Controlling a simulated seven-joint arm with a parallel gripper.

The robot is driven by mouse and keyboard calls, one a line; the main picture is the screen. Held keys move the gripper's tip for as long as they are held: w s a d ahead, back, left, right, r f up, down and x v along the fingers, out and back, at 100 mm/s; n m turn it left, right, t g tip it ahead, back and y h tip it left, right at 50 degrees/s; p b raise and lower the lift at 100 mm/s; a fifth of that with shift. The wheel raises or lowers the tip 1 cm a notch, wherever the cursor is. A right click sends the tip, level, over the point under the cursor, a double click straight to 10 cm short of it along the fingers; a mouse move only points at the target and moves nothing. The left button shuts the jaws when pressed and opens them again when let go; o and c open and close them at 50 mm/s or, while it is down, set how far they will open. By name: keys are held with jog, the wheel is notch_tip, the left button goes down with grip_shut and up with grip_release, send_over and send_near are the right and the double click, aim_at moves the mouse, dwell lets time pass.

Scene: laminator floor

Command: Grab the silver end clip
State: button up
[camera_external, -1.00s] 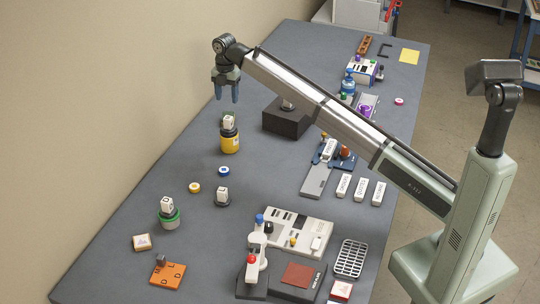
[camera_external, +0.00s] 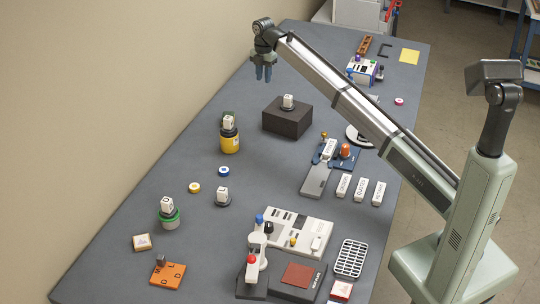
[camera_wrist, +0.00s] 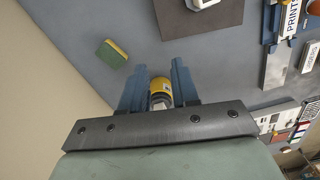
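My gripper (camera_external: 264,74) is high in the external view, above the back part of the grey table. In the wrist view its two blue fingers (camera_wrist: 157,85) stand apart with nothing held. A yellow can with a pale top (camera_wrist: 160,90) shows between them, on the table well below. I cannot make out the silver end clip with certainty in either view. Part of the back of the table is hidden behind my arm. A green and yellow block (camera_wrist: 112,53) lies left of the fingers in the wrist view.
A black box (camera_external: 287,123) with a white cube (camera_external: 288,101) on it stands right of and below my gripper in the external view. The yellow can (camera_external: 229,143) is nearer the wall. White lettered blocks (camera_external: 361,188) and a cream machine (camera_external: 297,230) stand further forward.

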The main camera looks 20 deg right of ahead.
jog(key=s+d+f+m, duration=0.1)
jog(key=s+d+m, duration=0.1)
jog(key=d, duration=1.4)
jog(key=s+d+f+m, duration=0.1)
jog(key=s+d+m, duration=0.15)
jog(key=d, duration=1.35)
jog(key=s+d+f+m, duration=0.2)
jog(key=s+d+m, duration=0.1)
jog(key=s, duration=0.4)
jog(key=s+d+f+m, duration=0.1)
jog(key=s+d+m, duration=0.25)
jog(key=s, duration=0.35)
notch_tip(320, 180, down, 8)
jog(key=m, duration=0.4)
jog(key=shift+s+r+m, duration=0.1)
jog(key=shift+s+m, duration=0.05)
jog(key=shift+m, duration=0.15)
jog(key=shift+w+f, duration=0.2)
jog(key=shift+f, duration=3.1)
